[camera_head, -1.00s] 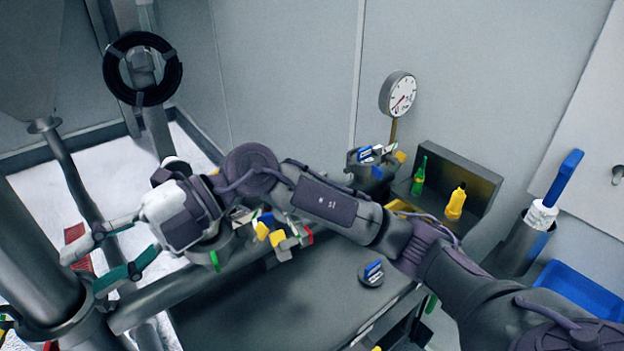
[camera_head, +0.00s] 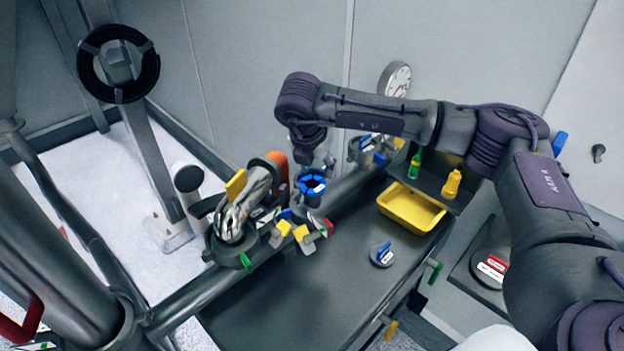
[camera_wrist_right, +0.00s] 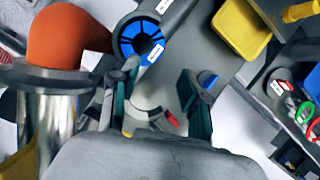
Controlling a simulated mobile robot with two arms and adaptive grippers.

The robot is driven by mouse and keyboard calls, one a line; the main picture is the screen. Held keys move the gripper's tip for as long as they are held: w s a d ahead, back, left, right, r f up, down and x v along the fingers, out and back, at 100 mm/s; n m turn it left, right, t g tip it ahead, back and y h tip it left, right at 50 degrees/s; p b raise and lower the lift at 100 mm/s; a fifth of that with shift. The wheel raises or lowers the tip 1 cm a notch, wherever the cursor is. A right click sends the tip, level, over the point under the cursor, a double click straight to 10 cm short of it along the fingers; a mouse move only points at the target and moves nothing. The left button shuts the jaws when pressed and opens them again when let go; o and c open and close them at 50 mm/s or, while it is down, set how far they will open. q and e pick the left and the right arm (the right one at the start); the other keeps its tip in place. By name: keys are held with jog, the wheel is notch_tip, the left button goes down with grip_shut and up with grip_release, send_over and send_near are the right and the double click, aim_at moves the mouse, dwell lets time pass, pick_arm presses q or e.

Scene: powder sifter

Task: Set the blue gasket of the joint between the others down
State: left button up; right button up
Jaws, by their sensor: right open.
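A blue ring with a dark inside and a white label, which looks like the blue gasket (camera_head: 311,184), lies on top of the middle pipe joint, between the chrome elbow (camera_head: 238,212) and the joint at the back (camera_head: 366,148). It also shows in the right wrist view (camera_wrist_right: 127,46), just beyond the left finger. My right gripper (camera_wrist_right: 158,98) is open, with its green-padded fingers apart and nothing seen between them. In the head view my right wrist hangs just above and behind the ring. I cannot tell whether a finger touches the ring. My left gripper is not in view.
An orange elbow (camera_wrist_right: 65,38) stands close beside the ring. Several coloured clamp tags (camera_head: 300,234) stick out below it. A yellow tray (camera_head: 411,209), green and yellow bottles and a blue-handled disc (camera_head: 382,256) are to the right. The grey table front is clear.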

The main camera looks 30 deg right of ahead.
aim_at(321, 186)
jog(key=p+x, duration=0.2)
jog(key=x, duration=0.2)
jog(key=p+x, duration=0.2)
jog(key=x, duration=0.1)
jog(key=shift+w+f, duration=0.3)
jog(key=shift+w+d+f, duration=0.15)
jog(key=shift+f, duration=0.25)
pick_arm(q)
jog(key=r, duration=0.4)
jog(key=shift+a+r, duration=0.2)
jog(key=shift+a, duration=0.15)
pick_arm(e)
jog(key=shift+r, duration=0.1)
grip_shut()
